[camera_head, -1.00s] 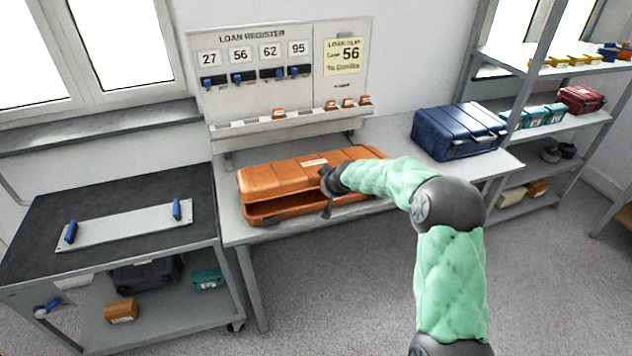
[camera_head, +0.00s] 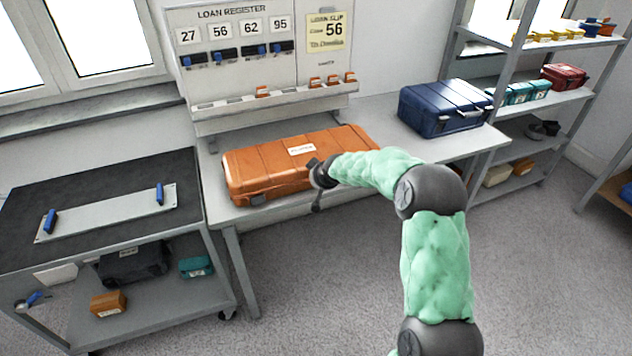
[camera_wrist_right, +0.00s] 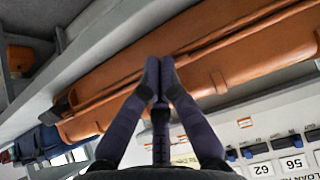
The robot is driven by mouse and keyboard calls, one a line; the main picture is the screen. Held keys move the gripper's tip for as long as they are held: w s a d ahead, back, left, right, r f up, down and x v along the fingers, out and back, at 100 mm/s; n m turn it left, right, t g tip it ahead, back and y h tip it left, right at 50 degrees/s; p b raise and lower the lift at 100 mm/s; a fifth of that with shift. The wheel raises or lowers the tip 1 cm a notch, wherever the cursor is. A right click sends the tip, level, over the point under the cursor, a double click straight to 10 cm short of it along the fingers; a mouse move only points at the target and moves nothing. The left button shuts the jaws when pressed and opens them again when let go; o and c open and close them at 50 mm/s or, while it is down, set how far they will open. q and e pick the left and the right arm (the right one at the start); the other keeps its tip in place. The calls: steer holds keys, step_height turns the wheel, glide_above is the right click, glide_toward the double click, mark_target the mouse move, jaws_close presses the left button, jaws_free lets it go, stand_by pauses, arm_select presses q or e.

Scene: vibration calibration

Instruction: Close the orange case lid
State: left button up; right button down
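The orange case (camera_head: 265,168) lies on the grey bench in the head view. Its lid (camera_head: 302,150) is down over the base, with no clear gap at the front; the stretch behind my gripper is hidden. The case (camera_wrist_right: 225,50) also spans the right wrist view, tilted, with a seam line between its two halves. My right gripper (camera_head: 318,190) is at the front edge of the case, right of its middle. In the right wrist view its fingertips (camera_wrist_right: 158,66) are together against or just before the case front, with nothing held between them. My left gripper is not in view.
A blue case (camera_head: 445,108) stands on the bench to the right. The loan register board (camera_head: 240,50) rises behind. A dark-topped cart (camera_head: 95,190) with a blue-handled plate (camera_head: 105,212) stands at left. Shelves (camera_head: 530,100) stand at far right.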

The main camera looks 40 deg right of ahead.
steer(key=shift+s+a+f, duration=0.2)
steer(key=shift+f, duration=0.35)
steer(key=v, duration=1.2)
steer(key=shift+w+d+r, duration=0.2)
steer(key=shift+r, duration=0.35)
steer(key=s+a+f+g+y+p, duration=0.2)
steer(key=s+a+f+g+y, duration=0.15)
steer(key=a+f, duration=1.8)
steer(key=s+a+f+g+y, duration=0.1)
steer(key=s+a+f, duration=0.3)
steer(key=s, duration=0.3)
steer(key=s+a+f+g+p, duration=0.1)
steer(key=s+a+f+g, duration=0.1)
steer(key=s+a+f, duration=0.3)
steer(key=s+a+f+g+y+p, duration=0.1)
steer(key=s+a+f, duration=0.3)
steer(key=s, duration=0.5)
steer(key=shift+s+a+f+n+y, duration=0.25)
steer(key=shift+s+a+n+y, duration=0.05)
steer(key=shift+s+a+y, duration=0.1)
